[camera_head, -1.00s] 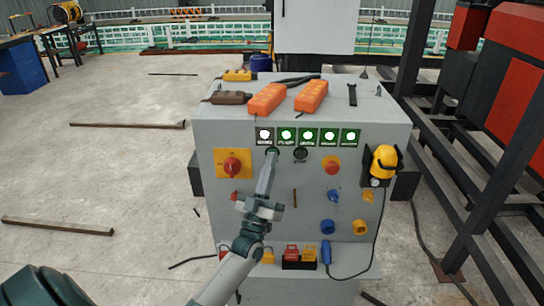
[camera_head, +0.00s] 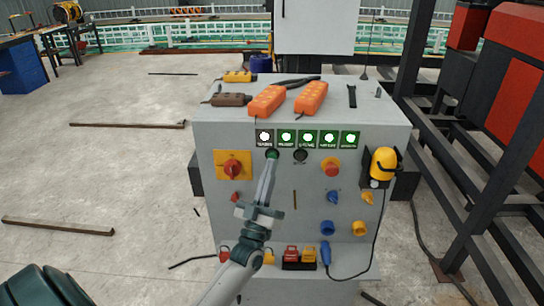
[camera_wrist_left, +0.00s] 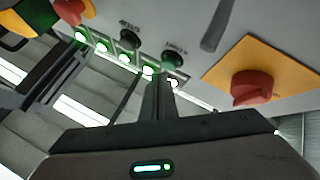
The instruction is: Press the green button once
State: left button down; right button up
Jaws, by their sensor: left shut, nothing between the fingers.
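The green button (camera_head: 272,154) is a small round dark-green button on the grey control cabinet (camera_head: 225,200), below the row of lit indicators. It also shows in the left wrist view (camera_wrist_left: 173,60), just beyond my fingertips. My left gripper (camera_head: 271,164) is shut and empty, its tips just below the button in the head view. The left wrist view shows the closed fingers (camera_wrist_left: 158,82) pointing at the button's area; a small gap seems to separate them, but I cannot be certain. My right gripper is not in view.
A black button (camera_head: 301,155) sits right of the green one. A red rotary switch on a yellow plate (camera_head: 232,165) is to the left. A red knob (camera_head: 331,167) and a yellow lamp-like device (camera_head: 383,160) are to the right. Orange pendants (camera_head: 311,97) lie on top.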

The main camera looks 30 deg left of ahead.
pick_arm(q)
jog(key=shift+s+d, duration=0.15)
jog(key=shift+s, duration=0.05)
dwell(0.3)
jog(key=s, duration=0.1)
jog(key=s+d+p, duration=0.1)
jog(key=s+d, duration=0.1)
jog(key=s, duration=0.1)
jog(key=shift+s+d+p, duration=0.1)
jog(key=shift+d+p, duration=0.15)
jog(key=shift+p, duration=0.1)
dwell(0.8)
